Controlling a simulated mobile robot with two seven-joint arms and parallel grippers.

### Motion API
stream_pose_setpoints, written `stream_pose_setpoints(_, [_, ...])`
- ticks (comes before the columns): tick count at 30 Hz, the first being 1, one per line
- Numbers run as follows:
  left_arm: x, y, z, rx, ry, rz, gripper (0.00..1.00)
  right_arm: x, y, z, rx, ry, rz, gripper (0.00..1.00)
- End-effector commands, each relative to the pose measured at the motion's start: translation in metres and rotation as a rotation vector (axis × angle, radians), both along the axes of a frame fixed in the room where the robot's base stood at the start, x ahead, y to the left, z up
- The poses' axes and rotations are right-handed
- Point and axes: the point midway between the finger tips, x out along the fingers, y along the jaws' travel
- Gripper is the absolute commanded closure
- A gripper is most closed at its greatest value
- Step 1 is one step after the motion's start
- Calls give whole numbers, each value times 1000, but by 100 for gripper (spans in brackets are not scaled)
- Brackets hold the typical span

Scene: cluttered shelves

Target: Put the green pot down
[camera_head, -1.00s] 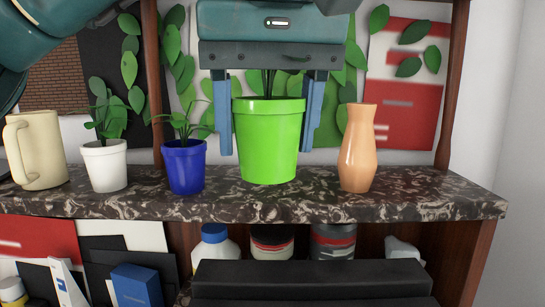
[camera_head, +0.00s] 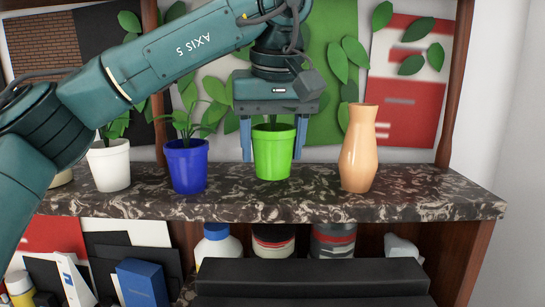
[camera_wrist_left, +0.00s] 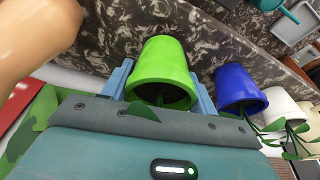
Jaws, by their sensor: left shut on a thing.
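The green pot (camera_head: 273,154) holds a plant and is upright over the marbled shelf (camera_head: 430,197), between the blue pot and the orange vase. My left gripper (camera_head: 272,158) is shut on it, with one blue finger on each side. In the left wrist view the green pot (camera_wrist_left: 163,68) sits between the fingers, with the shelf surface (camera_wrist_left: 110,35) behind it. Its base is at or very near the shelf top; I cannot tell whether it touches. My right gripper is not in view.
The blue pot (camera_head: 187,167) is close on the left, with the white pot (camera_head: 109,167) beyond it. The orange vase (camera_head: 357,155) stands on the right. Shelf room is clear right of the vase. Bottles and black boxes (camera_head: 310,272) are below.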

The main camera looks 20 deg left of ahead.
Motion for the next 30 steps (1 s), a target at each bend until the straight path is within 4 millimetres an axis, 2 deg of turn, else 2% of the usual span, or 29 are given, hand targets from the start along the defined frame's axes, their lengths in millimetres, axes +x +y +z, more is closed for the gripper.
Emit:
stream_pose_setpoints(3, [0, 1, -17, 0, 1, 0, 69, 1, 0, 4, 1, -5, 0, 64])
stream_pose_setpoints(6, [3, 1, -20, -1, 0, 0, 69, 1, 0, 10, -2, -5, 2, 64])
stream_pose_setpoints(17, [3, 1, -26, -1, 0, 0, 69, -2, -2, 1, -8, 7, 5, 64])
stream_pose_setpoints(18, [3, 1, -26, -1, 0, 0, 39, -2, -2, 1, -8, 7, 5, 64])
stream_pose_setpoints(25, [3, 1, -25, -1, 0, 0, 20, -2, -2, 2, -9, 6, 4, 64])
stream_pose_setpoints(30, [3, 1, -25, -1, 0, 0, 20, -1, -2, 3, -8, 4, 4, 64])
